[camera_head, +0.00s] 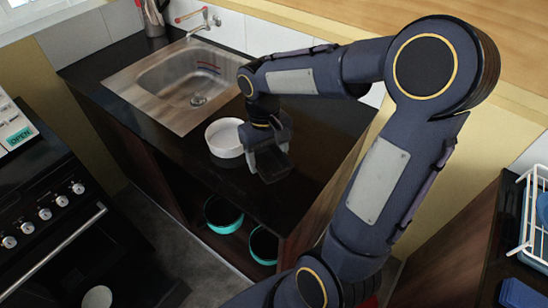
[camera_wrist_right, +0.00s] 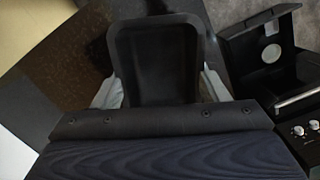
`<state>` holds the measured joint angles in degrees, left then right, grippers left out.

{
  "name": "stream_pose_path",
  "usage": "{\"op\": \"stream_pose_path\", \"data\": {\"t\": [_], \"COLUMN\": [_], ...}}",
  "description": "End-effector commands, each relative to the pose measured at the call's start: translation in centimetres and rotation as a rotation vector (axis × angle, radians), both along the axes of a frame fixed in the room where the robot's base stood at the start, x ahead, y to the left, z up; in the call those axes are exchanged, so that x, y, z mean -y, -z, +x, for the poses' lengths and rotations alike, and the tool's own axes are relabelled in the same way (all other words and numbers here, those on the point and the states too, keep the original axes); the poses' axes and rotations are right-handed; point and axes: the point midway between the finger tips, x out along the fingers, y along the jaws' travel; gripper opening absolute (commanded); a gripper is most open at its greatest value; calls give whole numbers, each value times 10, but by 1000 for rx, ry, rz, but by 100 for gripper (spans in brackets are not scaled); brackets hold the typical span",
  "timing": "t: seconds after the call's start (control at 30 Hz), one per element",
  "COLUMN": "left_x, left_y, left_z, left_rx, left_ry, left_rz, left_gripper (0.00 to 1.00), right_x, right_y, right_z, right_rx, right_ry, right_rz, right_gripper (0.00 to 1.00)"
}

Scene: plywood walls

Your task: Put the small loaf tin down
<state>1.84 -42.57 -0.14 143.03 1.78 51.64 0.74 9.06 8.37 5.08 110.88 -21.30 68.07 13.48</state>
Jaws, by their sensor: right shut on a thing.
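The small loaf tin (camera_wrist_right: 155,62) is dark, with a rounded rectangular rim, and fills the upper middle of the right wrist view. My right gripper (camera_head: 268,162) is shut on it, with a pale finger at each side of the tin. In the head view the tin (camera_head: 274,169) is a dark shape under the gripper, over the black counter (camera_head: 318,135) near its front edge. It is hard to make out against the counter, and I cannot tell whether it touches the surface. My left gripper is not in view.
A white round dish (camera_head: 225,138) stands on the counter just left of my right gripper. A steel sink (camera_head: 172,82) is further left. Teal-rimmed pots (camera_head: 222,213) sit on the shelf below. Free counter lies right of the gripper. An oven (camera_head: 60,205) stands at left.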

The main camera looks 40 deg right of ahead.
Motion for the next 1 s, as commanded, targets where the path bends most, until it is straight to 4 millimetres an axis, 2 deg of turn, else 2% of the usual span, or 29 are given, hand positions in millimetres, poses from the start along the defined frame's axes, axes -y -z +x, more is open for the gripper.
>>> {"op": "stream_pose_path", "data": {"t": [0.1, 0.2, 0.5, 0.7, 1.0], "left_x": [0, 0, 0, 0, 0], "left_y": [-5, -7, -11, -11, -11], "left_z": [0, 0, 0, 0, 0], "left_rx": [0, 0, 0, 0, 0], "left_ry": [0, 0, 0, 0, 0], "left_rz": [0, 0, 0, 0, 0], "left_gripper": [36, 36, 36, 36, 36], "right_x": [23, 35, 50, 50, 49], "right_y": [25, 40, 63, 90, 92], "right_z": [6, 12, 20, 20, 20], "right_rx": [-7, -4, -5, -2, 0], "right_ry": [7, 5, 4, 1, 1], "right_rz": [4, 4, 3, 4, 3], "right_gripper": [43, 43, 43, 43, 43]}}
